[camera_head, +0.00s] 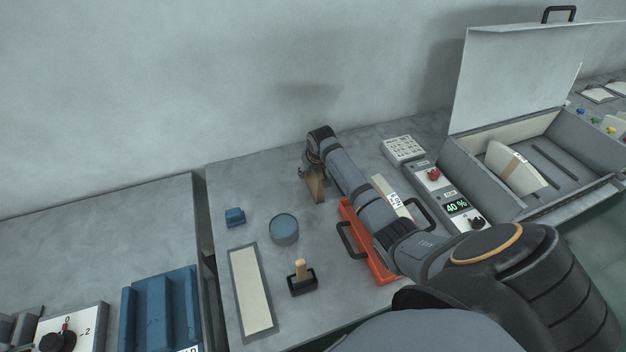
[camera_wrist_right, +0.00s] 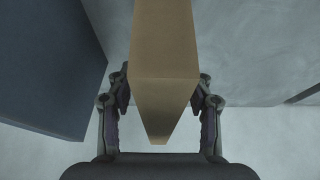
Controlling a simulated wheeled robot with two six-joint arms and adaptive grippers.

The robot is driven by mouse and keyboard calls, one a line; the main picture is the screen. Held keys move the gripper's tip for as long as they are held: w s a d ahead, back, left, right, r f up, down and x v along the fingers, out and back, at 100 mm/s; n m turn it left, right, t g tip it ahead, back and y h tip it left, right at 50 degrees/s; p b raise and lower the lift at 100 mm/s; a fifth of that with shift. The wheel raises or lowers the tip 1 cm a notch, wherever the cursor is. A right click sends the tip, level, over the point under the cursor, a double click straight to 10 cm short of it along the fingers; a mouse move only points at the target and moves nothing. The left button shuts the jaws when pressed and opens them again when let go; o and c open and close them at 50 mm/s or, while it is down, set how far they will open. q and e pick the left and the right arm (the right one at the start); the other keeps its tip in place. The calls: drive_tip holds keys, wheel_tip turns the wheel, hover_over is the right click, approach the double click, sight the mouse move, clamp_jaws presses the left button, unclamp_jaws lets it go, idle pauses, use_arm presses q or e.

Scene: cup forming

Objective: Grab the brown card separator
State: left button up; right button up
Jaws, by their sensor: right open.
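The brown card separator (camera_head: 316,189) stands upright on the table towards the back, partly hidden by my right gripper (camera_head: 311,170). In the right wrist view the brown separator (camera_wrist_right: 163,50) is a tan, tapered piece running between the two fingers of my right gripper (camera_wrist_right: 160,88). The fingers are open, one on each side of it. I cannot tell if either finger touches it. My left gripper is not in view.
An orange tray (camera_head: 381,268) with dark handles lies under my right arm. A round blue container (camera_head: 284,230), a small blue block (camera_head: 235,217), a wooden-handled stamp (camera_head: 301,278) and a pale panel (camera_head: 251,290) lie left. A control box (camera_head: 436,178) and open case (camera_head: 470,160) stand right.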

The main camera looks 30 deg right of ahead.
drive_tip(key=shift+f, duration=0.25)
idle(0.5)
clamp_jaws()
